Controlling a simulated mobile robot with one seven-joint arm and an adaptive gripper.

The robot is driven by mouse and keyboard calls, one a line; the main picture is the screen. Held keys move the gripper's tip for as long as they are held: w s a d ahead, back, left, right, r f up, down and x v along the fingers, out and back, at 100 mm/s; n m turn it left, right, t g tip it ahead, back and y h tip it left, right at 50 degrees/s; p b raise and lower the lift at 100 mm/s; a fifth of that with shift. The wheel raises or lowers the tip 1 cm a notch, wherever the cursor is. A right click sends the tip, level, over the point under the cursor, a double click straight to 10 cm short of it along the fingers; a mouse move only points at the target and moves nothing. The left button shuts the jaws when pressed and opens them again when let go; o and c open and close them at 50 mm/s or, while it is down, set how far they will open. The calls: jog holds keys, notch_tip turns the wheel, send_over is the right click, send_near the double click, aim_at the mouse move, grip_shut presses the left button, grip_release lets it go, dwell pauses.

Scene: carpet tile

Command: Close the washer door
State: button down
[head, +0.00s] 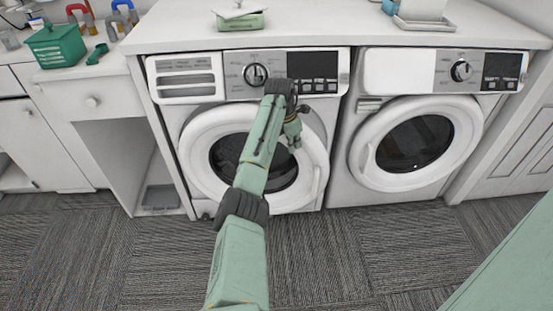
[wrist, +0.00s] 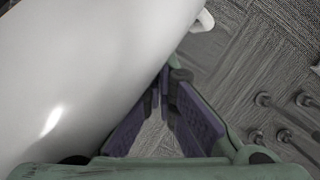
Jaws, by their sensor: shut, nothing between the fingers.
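The left washer (head: 208,95) has a round white door (head: 196,155) with dark glass and a handle (head: 317,184) on its right side. The door looks close to the washer front, slightly proud of it; I cannot tell if it is latched. My arm hides part of the door. My gripper (head: 294,138) is in front of the door's upper right, pointing down. In the wrist view my gripper (wrist: 168,82) has its fingers together and empty, beside a large smooth white surface (wrist: 80,70), apparently the door. A white handle-like piece (wrist: 204,20) shows beyond it.
A second washer (head: 380,110) with its door shut stands to the right. The white counter (head: 330,25) above holds a green box (head: 240,20). A green basket (head: 57,45) and bottles stand at the far left. The carpet floor (head: 340,250) in front is clear.

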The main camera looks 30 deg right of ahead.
aim_at(296, 151)
jog(key=shift+w+d+b, duration=0.25)
jog(key=shift+w+d, duration=0.15)
jog(key=shift+d, duration=0.4)
jog(key=shift+w+d+b, duration=0.25)
jog(key=shift+w+d, duration=0.15)
jog(key=shift+d, duration=0.35)
